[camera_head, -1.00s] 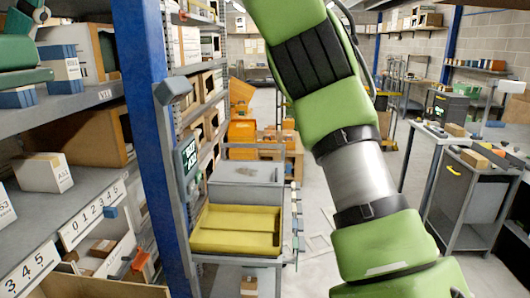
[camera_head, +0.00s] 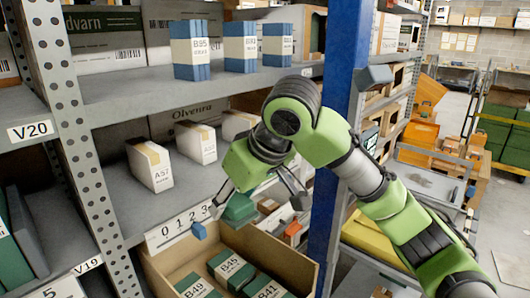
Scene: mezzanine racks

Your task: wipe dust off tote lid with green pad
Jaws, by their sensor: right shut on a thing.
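My right gripper (camera_head: 255,196) comes in from the right and reaches in front of the shelf bay, above the front of an open cardboard box. It is shut on the green pad (camera_head: 239,208), a dark green block between its fingers. A grey surface (camera_head: 428,158), which looks like the tote lid on the cart, lies at the right behind my right arm. My left gripper is not in view.
The open cardboard box (camera_head: 298,262) holds several green-and-white cartons. A blue rack post (camera_head: 343,95) stands between the shelf and the cart. A yellow tray (camera_head: 366,236) shows partly behind my arm. White cartons (camera_head: 150,165) stand on the shelf; blue ones (camera_head: 190,52) stand above.

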